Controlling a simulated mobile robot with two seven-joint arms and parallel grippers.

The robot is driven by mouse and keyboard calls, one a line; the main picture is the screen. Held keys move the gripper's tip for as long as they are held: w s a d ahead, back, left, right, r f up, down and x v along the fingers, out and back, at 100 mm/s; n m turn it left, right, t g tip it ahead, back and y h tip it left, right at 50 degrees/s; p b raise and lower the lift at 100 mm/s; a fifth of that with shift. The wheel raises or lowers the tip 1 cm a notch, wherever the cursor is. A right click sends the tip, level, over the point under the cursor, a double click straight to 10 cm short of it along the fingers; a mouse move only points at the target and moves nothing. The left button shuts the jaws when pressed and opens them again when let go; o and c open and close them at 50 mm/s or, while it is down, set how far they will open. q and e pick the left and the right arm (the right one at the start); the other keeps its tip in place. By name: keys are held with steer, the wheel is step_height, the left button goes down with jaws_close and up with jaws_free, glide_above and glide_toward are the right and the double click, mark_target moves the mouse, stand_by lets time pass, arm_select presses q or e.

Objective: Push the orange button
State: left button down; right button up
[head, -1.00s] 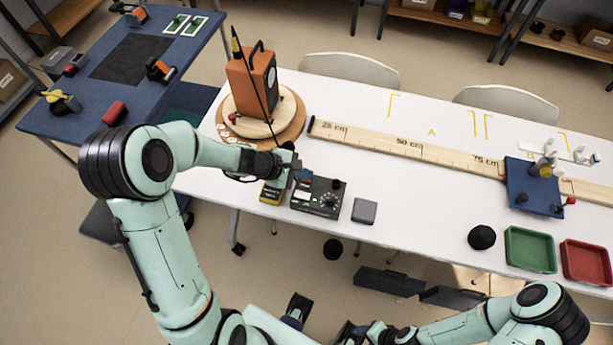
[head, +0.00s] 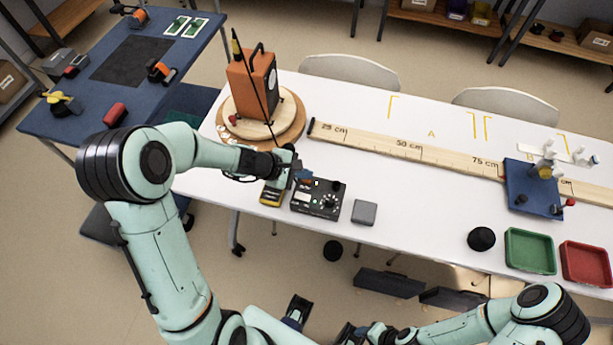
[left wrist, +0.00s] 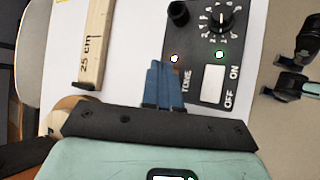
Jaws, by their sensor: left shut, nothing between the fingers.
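The dark control box (head: 318,200) lies on the white table, right of the yellow meter. The left wrist view shows its face, with a dial (left wrist: 221,20), a white ON/OFF switch (left wrist: 212,84) and a green light (left wrist: 219,55). A small, bright, orange-rimmed spot (left wrist: 174,58), likely the orange button, sits by the word TONE. My left gripper (head: 304,177) is shut and empty, over the box's far left part. Its blue fingertips (left wrist: 164,64) show just short of the spot; contact cannot be told. My right gripper (head: 350,334) is low at the bottom edge, its jaws unclear.
An orange speaker (head: 253,85) stands on a round wooden turntable (head: 294,122) behind my left gripper. A yellow meter (head: 271,194) is left of the box, a grey block (head: 364,212) right of it. A long wooden ruler (head: 400,148) lies behind.

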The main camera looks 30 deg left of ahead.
mark_target(304, 181)
arm_select(q)
steer(key=shift+r, duration=0.35)
arm_select(e)
steer(key=shift+w+r, duration=0.1)
steer(key=shift+r, duration=0.15)
arm_select(q)
step_height(304, 181, up, 4)
steer(key=p, duration=0.2)
steer(key=shift+w+f+p, duration=0.1)
steer(key=shift+f+p, duration=0.05)
steer(key=shift+p, duration=0.25)
step_height(304, 181, up, 2)
steer(key=shift+r+p, duration=0.15)
steer(key=shift+p, duration=0.65)
arm_select(e)
steer(key=w+r, duration=0.2)
steer(key=r, duration=0.3)
steer(key=shift+w, duration=0.4)
steer(key=shift+s, duration=0.1)
